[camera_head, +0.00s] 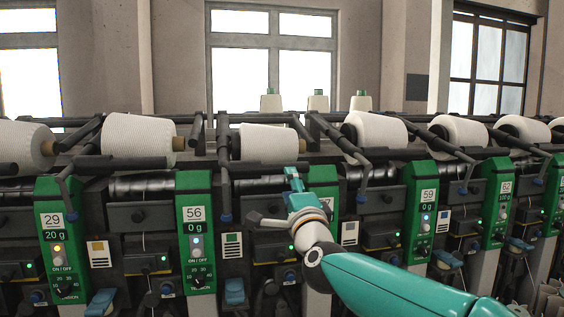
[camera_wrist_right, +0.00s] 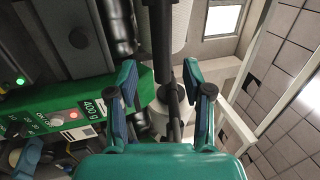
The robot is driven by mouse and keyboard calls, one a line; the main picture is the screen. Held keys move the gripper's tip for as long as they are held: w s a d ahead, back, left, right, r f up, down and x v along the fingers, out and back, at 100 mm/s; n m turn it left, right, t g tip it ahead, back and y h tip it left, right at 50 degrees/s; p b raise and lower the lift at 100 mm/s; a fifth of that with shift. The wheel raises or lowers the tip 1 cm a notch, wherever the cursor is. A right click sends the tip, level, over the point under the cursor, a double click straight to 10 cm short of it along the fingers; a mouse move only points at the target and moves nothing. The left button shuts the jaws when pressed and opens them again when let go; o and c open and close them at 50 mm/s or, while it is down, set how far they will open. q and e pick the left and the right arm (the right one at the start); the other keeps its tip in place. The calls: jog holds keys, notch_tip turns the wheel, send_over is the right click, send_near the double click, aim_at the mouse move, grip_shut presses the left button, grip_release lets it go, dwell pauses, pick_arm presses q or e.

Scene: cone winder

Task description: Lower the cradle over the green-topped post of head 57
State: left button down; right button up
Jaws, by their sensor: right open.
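My right gripper (camera_head: 293,180) is in front of the green post (camera_head: 323,175) between the posts marked 56 and 59. The arm hides most of that post, and its number is not readable. Behind the gripper, a white yarn package (camera_head: 268,143) sits among the dark cradle bars (camera_head: 222,140). In the right wrist view the gripper (camera_wrist_right: 161,92) is open with its two green fingers apart. A dark bar (camera_wrist_right: 168,90) runs through the gap between them in the picture; I cannot tell whether it is between the fingers or beyond them.
Green posts 56 (camera_head: 195,235) and 59 (camera_head: 424,225) stand either side. Dark levers with blue knobs (camera_head: 225,218) hang nearby. More packages (camera_head: 140,135) line the machine. Several pale cones with green tops (camera_head: 318,102) stand behind. A green panel (camera_wrist_right: 85,115) is close in the wrist view.

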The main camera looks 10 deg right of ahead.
jog(key=p+x, duration=0.3)
jog(key=x, duration=0.4)
jog(key=shift+w+r, duration=0.1)
jog(key=shift+r, duration=0.1)
jog(key=shift+w+p, duration=0.5)
jog(key=shift+w, duration=0.1)
grip_shut()
